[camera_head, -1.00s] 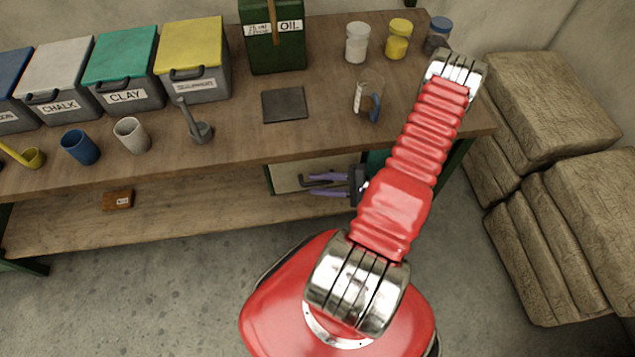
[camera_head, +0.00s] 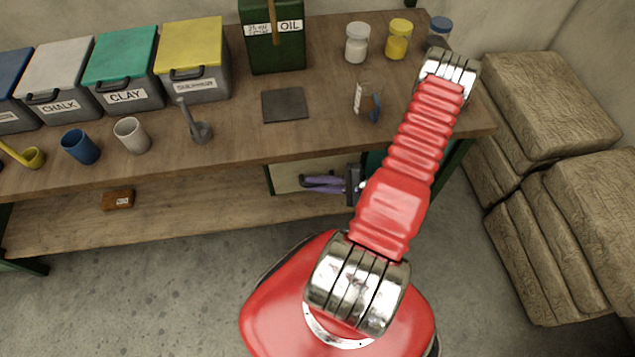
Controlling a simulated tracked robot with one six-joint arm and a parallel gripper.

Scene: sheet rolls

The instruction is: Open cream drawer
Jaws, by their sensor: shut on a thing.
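The cream drawer (camera_head: 286,178) is under the right part of the workbench, its pale front looking flush with its dark surround. My gripper (camera_head: 308,183) reaches in from the right at the front of this drawer. Its purple fingers are together on the drawer's dark handle (camera_head: 303,180), of which only a small part shows at the fingertips. My red arm hides the area right of the gripper.
A teal front (camera_head: 374,162) shows beside the cream drawer, mostly behind my arm. Stacked sacks (camera_head: 560,110) stand at the right. The floor in front is clear.

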